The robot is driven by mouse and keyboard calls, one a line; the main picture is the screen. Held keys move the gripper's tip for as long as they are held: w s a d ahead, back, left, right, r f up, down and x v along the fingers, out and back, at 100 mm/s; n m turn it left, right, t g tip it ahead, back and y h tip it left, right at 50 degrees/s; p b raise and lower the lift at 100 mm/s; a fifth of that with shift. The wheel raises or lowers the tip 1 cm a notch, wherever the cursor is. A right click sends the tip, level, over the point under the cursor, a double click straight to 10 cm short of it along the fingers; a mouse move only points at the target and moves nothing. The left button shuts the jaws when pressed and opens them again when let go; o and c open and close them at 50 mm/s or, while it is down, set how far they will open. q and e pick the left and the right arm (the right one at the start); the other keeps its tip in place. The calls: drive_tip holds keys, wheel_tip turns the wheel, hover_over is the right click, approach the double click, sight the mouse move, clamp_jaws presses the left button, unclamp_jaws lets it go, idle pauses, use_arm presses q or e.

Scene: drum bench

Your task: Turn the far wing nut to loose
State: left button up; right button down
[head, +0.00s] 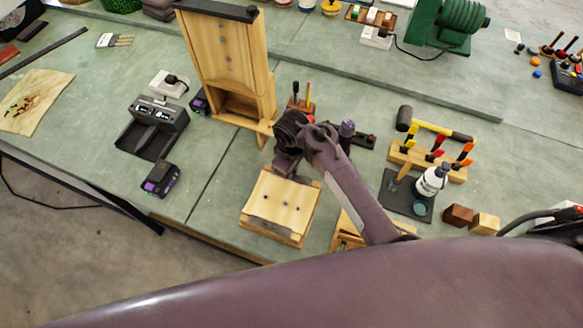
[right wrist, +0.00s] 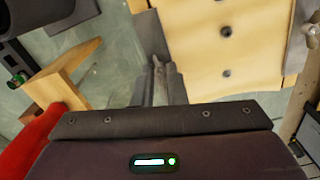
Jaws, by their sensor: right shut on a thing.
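My right gripper (head: 287,165) is over the far edge of a pale wooden block (head: 283,203) with dark screws in its top. In the right wrist view the gripper's two dark fingers (right wrist: 160,70) are closed on a small grey metal piece, the far wing nut (right wrist: 157,64), beside the wooden block's face (right wrist: 215,50). The fingers hide most of the nut, so its angle cannot be told. In the head view my wrist hides the nut. Another grey metal piece (right wrist: 310,32) shows at the right edge of the wrist view. My left gripper is not in view.
A tall wooden case (head: 228,60) stands behind the block, to the left. A tool rack (head: 430,160), a mallet (head: 435,128) and a white bottle (head: 431,180) are to the right. A charger (head: 155,125) and battery (head: 160,180) lie left.

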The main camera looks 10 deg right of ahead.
idle(0.5)
drive_tip(key=c, duration=1.5)
unclamp_jaws()
drive_tip(key=shift+o, duration=0.2)
